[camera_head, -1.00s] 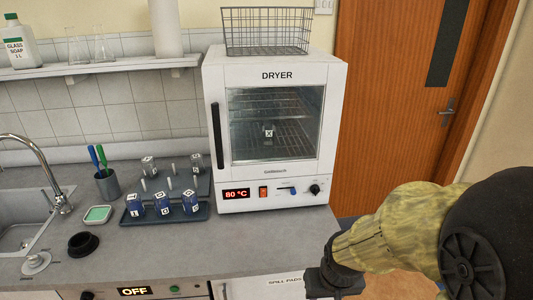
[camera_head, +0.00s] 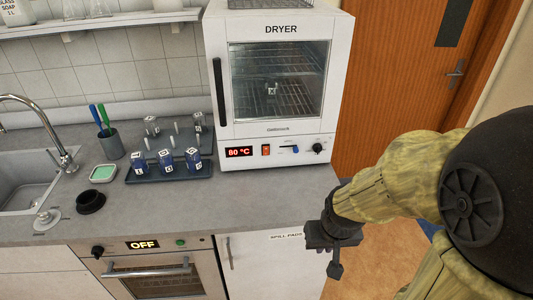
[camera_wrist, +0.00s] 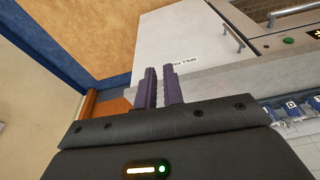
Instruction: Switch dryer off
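The white dryer (camera_head: 225,110) stands on the counter with its glass door shut. To the right of the display are an orange-red rocker switch (camera_head: 266,150), a blue slider (camera_head: 295,150) and a black knob (camera_head: 318,148). A marked item shows dimly inside behind the glass. My gripper (camera_head: 335,270) hangs below and right of the dryer, clear of it, in front of the counter. In the wrist view its two purple fingers (camera_wrist: 159,86) stand close together with nothing seen between them; whether they are fully shut is unclear.
A rack of blue-filled vials (camera_head: 170,172) stands left of the dryer, beside a pen cup (camera_head: 112,145), green-topped dish (camera_head: 103,173) and sink (camera_head: 25,185). Below are an oven (camera_head: 165,275) showing OFF and a white cabinet door (camera_head: 265,265). A wooden door (camera_head: 390,80) is at right.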

